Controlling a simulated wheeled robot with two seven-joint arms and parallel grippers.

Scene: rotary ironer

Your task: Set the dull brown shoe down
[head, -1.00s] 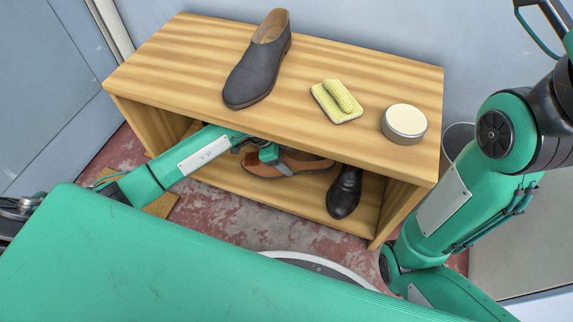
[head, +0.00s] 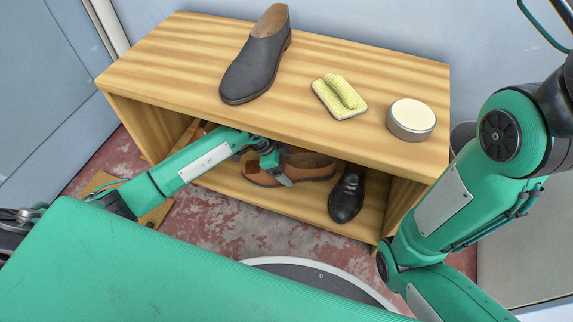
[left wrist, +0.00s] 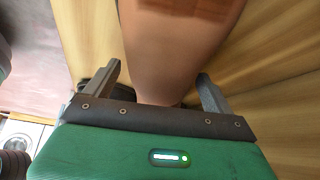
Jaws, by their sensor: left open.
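The brown shoe (head: 312,166) is on the lower shelf of the wooden bench, lying lengthwise, and appears to rest on the shelf floor. My left gripper (head: 275,168) reaches in under the bench top and hides the shoe's middle. In the left wrist view, the shoe (left wrist: 178,55) runs between the two spread fingers of the gripper (left wrist: 160,72), which is open, with a finger on each side. A darker reddish-brown patch shows on the shoe at the top of that view. Whether either finger touches the shoe cannot be told. My right gripper is out of view.
A black shoe (head: 347,195) stands on the lower shelf, right of the brown one. Another brown item (head: 204,129) shows partly at the shelf's left.

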